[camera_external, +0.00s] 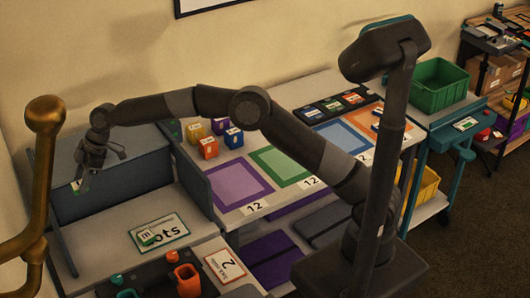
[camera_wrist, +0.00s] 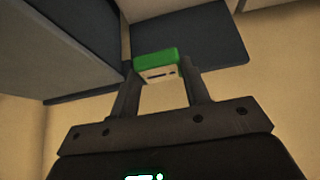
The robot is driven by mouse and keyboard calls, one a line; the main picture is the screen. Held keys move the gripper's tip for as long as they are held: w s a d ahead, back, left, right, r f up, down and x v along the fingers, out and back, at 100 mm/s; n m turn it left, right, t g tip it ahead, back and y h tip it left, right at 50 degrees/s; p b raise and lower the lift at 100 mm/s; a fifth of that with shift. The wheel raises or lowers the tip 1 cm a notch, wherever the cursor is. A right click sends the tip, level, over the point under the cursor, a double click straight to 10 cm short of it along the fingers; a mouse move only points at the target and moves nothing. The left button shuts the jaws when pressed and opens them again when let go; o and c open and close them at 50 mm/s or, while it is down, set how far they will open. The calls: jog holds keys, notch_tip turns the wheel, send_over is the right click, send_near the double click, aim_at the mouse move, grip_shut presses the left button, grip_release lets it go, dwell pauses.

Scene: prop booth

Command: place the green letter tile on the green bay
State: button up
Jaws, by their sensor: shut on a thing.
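My gripper (camera_external: 80,183) is at the far left, raised in front of the grey-blue panelled unit. In the wrist view my gripper (camera_wrist: 160,85) is shut on a green and cream tile (camera_wrist: 156,60), held between the fingertips. Only a small bit of this tile (camera_external: 76,187) shows in the external view. Its letter cannot be read. The green bay (camera_external: 281,167) is a green-bordered square on the white table, well to the right of my gripper. Its visible surface is bare.
A purple bay (camera_external: 235,188) and a blue bay (camera_external: 342,137) flank the green one. Several coloured blocks (camera_external: 208,147) stand behind the purple bay. A divider (camera_external: 194,182) rises between my gripper and the bays. A green crate (camera_external: 438,86) is at the right.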

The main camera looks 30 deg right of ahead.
notch_tip(320, 180, up, 4)
jog(key=shift+r, duration=0.1)
jog(key=w+d+r+m, duration=0.1)
jog(key=w+d, duration=0.4)
jog(key=d, duration=0.7)
jog(key=w+d, duration=0.5)
jog(key=d, duration=0.6)
jog(key=w+d+r+m, duration=0.1)
jog(key=w+d, duration=0.4)
jog(key=d, duration=0.7)
jog(key=s+d+m+t, duration=0.1)
jog(key=s+d, duration=0.3)
jog(key=d, duration=1.3)
jog(key=s+d+t, duration=0.1)
jog(key=s+d, duration=0.2)
jog(key=d, duration=1.4)
jog(key=s+d+f+m, duration=0.2)
jog(key=s+d, duration=1.3)
jog(key=s, duration=0.1)
send_near(288, 161)
jog(key=shift+n, duration=0.3)
jog(key=w, duration=0.5)
jog(key=shift+w+f, duration=0.2)
jog(key=shift+f, duration=0.15)
jog(key=shift+t+h, duration=0.3)
jog(key=shift+f, duration=2)
